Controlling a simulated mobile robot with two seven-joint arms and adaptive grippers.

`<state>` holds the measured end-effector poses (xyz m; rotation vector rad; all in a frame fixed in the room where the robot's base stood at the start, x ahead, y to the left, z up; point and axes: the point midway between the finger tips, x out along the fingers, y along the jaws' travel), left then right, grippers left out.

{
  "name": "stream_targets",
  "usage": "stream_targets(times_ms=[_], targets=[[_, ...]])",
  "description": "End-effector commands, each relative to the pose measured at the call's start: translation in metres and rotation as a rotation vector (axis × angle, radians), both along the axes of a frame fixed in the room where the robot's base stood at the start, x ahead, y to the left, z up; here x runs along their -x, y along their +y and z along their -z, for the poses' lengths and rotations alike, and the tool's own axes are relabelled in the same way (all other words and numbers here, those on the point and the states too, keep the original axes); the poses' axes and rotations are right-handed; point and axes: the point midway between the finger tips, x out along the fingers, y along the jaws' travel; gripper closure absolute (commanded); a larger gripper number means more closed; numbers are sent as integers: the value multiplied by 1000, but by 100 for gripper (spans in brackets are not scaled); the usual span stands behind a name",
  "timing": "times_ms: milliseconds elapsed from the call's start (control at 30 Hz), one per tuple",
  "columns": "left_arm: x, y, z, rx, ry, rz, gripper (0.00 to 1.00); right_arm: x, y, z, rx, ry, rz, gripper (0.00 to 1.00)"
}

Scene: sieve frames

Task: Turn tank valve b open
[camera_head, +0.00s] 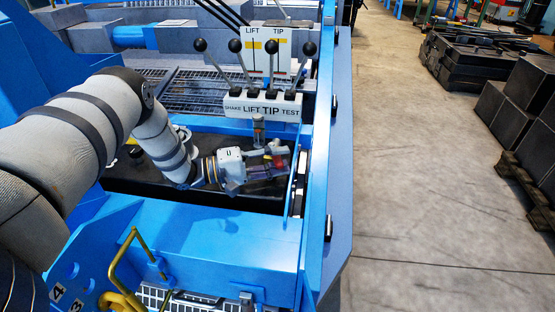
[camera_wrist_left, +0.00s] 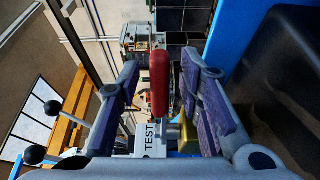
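A red valve handle (camera_wrist_left: 159,82) stands upright in the middle of the left wrist view. It lies between the two purple-padded fingers of my left gripper (camera_wrist_left: 160,100), with a gap on each side. I cannot tell whether it is valve b, as no such label shows. A brass-yellow part (camera_wrist_left: 188,134) shows beside the handle's lower end. In the head view my left gripper (camera_head: 280,164) reaches right over the dark tank (camera_head: 240,200), below the lever block. Its fingers are apart, and a bit of red shows between them. My right gripper is out of view.
A white lever block (camera_head: 250,106) marked SHAKE, LIFT, TIP and TEST, with several black-knobbed levers, stands just behind the gripper. A blue frame rail (camera_head: 330,150) runs along its right. Yellow bent bars (camera_head: 125,255) stand in front. Open floor (camera_head: 420,200) lies at right.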

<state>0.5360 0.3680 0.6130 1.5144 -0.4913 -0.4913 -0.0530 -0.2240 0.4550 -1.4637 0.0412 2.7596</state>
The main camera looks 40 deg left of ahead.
Motion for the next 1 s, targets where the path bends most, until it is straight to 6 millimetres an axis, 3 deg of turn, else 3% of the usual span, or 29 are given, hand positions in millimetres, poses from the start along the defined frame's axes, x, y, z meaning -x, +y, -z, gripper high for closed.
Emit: stream_targets(times_ms=[133,400,500,833,867,933,1000], targets=[[18,14,1,-2,2,-3,67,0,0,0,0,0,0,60],[75,55,0,-1,1,-2,67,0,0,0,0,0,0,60],[89,65,0,-1,1,-2,67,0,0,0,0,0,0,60],[97,70,0,0,0,0,67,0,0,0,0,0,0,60],[97,70,0,0,0,0,69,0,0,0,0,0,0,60],[96,70,-7,0,-5,0,85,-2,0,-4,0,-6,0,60],[93,70,-34,-1,-28,-1,100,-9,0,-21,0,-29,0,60]])
